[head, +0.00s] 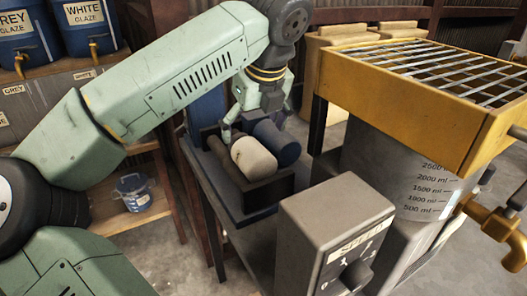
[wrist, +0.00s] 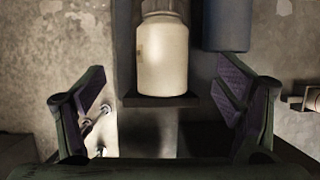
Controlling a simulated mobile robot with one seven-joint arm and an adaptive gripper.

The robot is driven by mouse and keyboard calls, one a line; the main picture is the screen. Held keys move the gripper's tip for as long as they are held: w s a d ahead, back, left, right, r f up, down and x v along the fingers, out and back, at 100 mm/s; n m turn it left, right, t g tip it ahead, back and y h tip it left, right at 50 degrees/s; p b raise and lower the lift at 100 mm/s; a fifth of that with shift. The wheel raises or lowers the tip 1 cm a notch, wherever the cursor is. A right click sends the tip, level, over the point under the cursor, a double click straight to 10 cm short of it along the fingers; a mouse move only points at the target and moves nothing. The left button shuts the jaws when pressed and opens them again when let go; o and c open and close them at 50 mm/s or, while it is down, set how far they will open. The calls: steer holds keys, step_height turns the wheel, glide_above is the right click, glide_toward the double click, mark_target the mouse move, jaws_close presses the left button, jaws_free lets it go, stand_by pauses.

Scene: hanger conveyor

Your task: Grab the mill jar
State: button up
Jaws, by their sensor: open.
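The mill jar (head: 254,158) is a cream-white jar lying on its side on the dark roller stand in the middle of the head view. In the wrist view the jar (wrist: 162,55) shows at the top centre, with its narrower neck at the upper edge. My gripper (head: 248,125) hangs just behind and above the jar in the head view. In the wrist view my gripper (wrist: 165,110) has its two fingers spread wide, with nothing between the tips. The jar lies ahead of the fingers, apart from them.
A dark blue cylinder (head: 276,142) lies close beside the jar, also in the wrist view (wrist: 226,25). A grey speed-control box (head: 335,235) stands in front. A yellow-framed grate (head: 400,95) over a measuring bucket (head: 395,170) is at right. Glaze buckets (head: 85,25) stand at left.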

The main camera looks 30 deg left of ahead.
mark_target(252, 146)
steer(key=x, duration=0.3)
steer(key=shift+a+f+p, duration=0.2)
steer(key=shift+f+p, duration=0.2)
steer(key=shift+d+p+x, duration=0.25)
steer(key=shift+p+x, duration=0.4)
steer(key=shift+x, duration=0.8)
steer(key=shift+d+p+x, duration=0.2)
steer(key=shift+p+x, duration=0.45)
steer(key=shift+x, duration=0.75)
steer(key=shift+f, duration=0.15)
steer(key=shift+c, duration=0.6)
steer(key=c, duration=1.9)
